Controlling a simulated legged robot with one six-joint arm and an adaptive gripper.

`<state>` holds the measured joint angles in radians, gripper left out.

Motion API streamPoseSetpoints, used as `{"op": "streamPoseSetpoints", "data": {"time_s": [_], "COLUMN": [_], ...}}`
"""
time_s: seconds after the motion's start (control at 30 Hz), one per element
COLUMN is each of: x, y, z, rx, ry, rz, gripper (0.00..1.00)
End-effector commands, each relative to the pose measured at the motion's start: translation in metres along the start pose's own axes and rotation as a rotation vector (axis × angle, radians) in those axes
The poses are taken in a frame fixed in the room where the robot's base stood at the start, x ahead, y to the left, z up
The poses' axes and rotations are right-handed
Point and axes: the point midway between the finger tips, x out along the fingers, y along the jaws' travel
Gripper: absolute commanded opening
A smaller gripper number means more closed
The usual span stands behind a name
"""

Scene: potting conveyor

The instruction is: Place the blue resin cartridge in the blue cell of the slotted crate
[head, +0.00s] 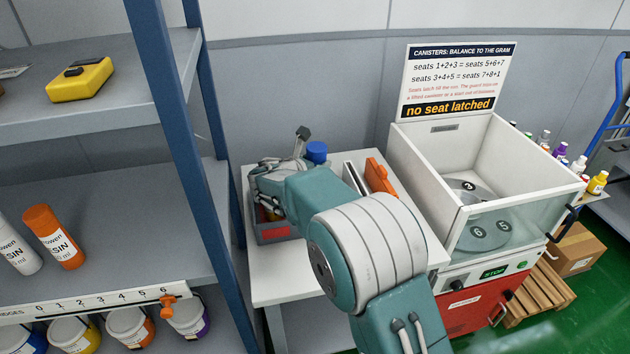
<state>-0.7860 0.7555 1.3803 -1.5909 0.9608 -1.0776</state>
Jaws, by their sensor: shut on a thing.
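My gripper (303,146) is over the left part of the white table, partly hidden behind my own arm. A blue cylinder end (316,152), which looks like the blue resin cartridge, shows right beside its dark finger. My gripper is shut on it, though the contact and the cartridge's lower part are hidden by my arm. The slotted crate (272,238) is a grey box on the table, below and in front of my wrist. A little red shows inside it; its blue cell cannot be made out.
An orange cartridge (53,237) and a white one (16,245) stand on the left shelf, whose blue post (180,140) rises near the table. An orange item (380,176) stands on the table's right side. A white-walled machine (528,165) stands to the right.

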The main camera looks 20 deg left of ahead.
Motion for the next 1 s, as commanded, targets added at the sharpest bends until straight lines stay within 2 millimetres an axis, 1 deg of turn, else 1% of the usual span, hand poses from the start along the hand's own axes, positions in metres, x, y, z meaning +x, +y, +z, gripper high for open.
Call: {"op": "streamPoseSetpoints", "data": {"time_s": [0.03,0.17,0.33,0.4,0.6,0.73,0.77,0.8,0.83,1.0], "x": [0.001,0.004,0.011,0.014,0.014,0.014,0.014,0.014,0.014,0.014], "y": [0.003,0.003,0.000,-0.001,-0.001,0.001,0.001,0.002,0.002,0.001], "z": [-0.006,-0.015,-0.038,-0.043,-0.043,-0.047,-0.048,-0.048,-0.048,-0.048], "rx": [-0.002,-0.002,-0.001,0.002,0.004,0.001,0.000,0.000,0.000,0.000], "ry": [-0.002,-0.002,-0.001,-0.001,-0.002,-0.002,-0.001,-0.001,-0.001,-0.001], "rz": [0.001,0.001,0.001,0.001,0.002,0.001,0.001,0.001,0.001,0.001], "gripper": [0.08,0.08,0.08,0.08,0.08,0.08,0.78,0.96,1.00,1.00]}}
